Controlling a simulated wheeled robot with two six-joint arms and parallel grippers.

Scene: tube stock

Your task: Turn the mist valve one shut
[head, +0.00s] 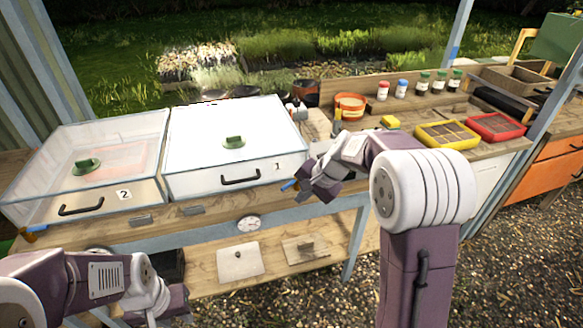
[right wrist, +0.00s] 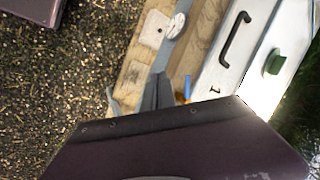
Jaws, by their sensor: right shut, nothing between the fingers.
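Mist valve one, with a blue lever (head: 289,184) and a brass-yellow body, is at the bench front below the right end of box 1 (head: 230,185). In the right wrist view its blue lever (right wrist: 187,88) shows beside my fingers, with the body partly hidden by my gripper. My right gripper (head: 302,190) is shut and empty, right beside the lever. In the right wrist view its dark fingers (right wrist: 158,93) are together; contact with the lever cannot be told. My left gripper (head: 160,314) is low at the bottom edge, its fingers not clear.
Box 2 (head: 85,202) stands left of box 1, both with green knobs and black handles. Another blue-handled valve (head: 35,230) is at the bench's left end. A round gauge (head: 248,224) is on the front. Yellow (head: 480,138) and red trays lie on the right bench.

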